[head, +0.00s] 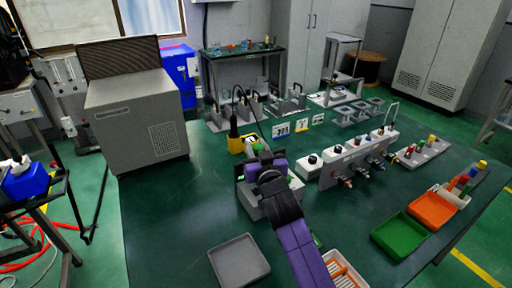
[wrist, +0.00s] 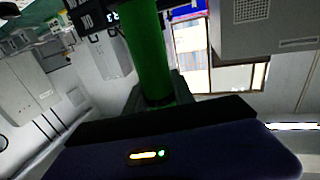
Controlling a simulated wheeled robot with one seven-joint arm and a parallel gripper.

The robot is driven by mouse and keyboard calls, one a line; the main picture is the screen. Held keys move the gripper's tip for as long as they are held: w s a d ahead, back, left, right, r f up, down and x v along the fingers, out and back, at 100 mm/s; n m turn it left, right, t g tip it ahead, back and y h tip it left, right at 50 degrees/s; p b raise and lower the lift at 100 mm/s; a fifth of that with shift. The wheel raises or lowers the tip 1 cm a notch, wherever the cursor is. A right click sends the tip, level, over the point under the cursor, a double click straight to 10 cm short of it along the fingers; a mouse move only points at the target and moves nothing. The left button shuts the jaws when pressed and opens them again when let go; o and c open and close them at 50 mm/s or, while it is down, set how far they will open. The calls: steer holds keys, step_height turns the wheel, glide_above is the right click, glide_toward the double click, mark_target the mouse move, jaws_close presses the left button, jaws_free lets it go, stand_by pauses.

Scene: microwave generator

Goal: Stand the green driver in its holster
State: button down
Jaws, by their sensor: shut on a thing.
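The green driver shows in the wrist view as a green cylinder (wrist: 148,55) rising from between my fingers. My gripper (wrist: 155,108) is shut on it. In the head view my gripper (head: 264,164) is above the middle of the dark green bench, with a small green part of the driver (head: 257,148) showing past it. A grey block (head: 252,203) is below and partly behind my gripper. My arm hides much of that area. I cannot tell which fixture is the driver's holster, or whether the driver touches one.
A black tool in a yellow base (head: 236,143) stands close behind my gripper. A grey box with knobs (head: 357,160) is to the right. A grey tray (head: 239,262), a green tray (head: 400,236) and an orange bin (head: 432,210) are nearer the front.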

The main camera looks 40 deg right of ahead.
steer(key=shift+f+b, duration=2.25)
steer(key=shift+f, duration=0.15)
steer(key=shift+f+b, duration=0.7)
steer(key=shift+f, duration=0.05)
steer(key=c, duration=1)
jaws_free()
steer(key=shift+o, duration=0.2)
steer(key=shift+f, duration=0.1)
steer(key=shift+s, duration=0.1)
steer(key=v, duration=0.7)
steer(key=shift+s+a+b, duration=0.2)
steer(key=shift+s+b, duration=0.1)
steer(key=shift+b, duration=0.1)
